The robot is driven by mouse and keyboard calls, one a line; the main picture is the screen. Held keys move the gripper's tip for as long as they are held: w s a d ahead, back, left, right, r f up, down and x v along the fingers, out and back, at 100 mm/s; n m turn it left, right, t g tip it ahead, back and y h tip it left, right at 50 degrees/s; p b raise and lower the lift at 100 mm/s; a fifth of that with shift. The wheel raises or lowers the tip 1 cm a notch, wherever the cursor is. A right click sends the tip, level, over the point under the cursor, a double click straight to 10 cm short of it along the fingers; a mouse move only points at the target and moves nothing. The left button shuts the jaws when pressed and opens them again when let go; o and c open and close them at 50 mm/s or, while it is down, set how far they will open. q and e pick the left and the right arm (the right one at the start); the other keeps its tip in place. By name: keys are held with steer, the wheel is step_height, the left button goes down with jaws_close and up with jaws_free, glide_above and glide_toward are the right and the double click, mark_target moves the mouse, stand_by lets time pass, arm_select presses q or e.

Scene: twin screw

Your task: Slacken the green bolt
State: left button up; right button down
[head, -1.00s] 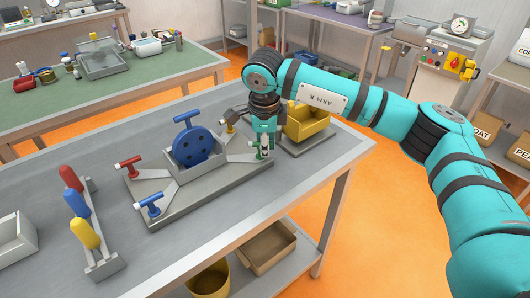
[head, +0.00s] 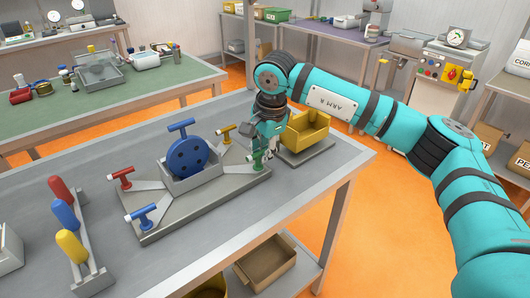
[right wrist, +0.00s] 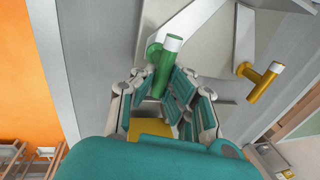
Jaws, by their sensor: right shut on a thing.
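The green bolt (head: 257,161) is at the right corner of a grey fixture plate (head: 195,210), with a T-shaped handle that has a white end. My right gripper (head: 270,151) is at its right side, tilted, with its fingers shut on the bolt's handle. In the right wrist view the green bolt (right wrist: 164,66) runs up from between the two fingers (right wrist: 156,98), its white end pointing away from the gripper. The end between the fingers is partly hidden. My left gripper is not in view.
The plate also carries a blue disc (head: 187,158) with a blue handle, and red (head: 121,178), blue (head: 140,214) and yellow (head: 226,133) bolts. A yellow bin (head: 306,130) stands close behind my gripper. A rack of coloured handles (head: 77,240) is at left.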

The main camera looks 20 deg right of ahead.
steer(key=shift+s+a+f, duration=0.2)
steer(key=shift+a, duration=0.2)
steer(key=c, duration=1.3)
jaws_free()
steer(key=shift+w+f, duration=0.1)
steer(key=shift+f, duration=0.05)
steer(key=shift+c, duration=0.2)
steer(key=v, duration=1.2)
steer(key=shift+w+d, duration=0.2)
steer(key=shift+d, duration=0.1)
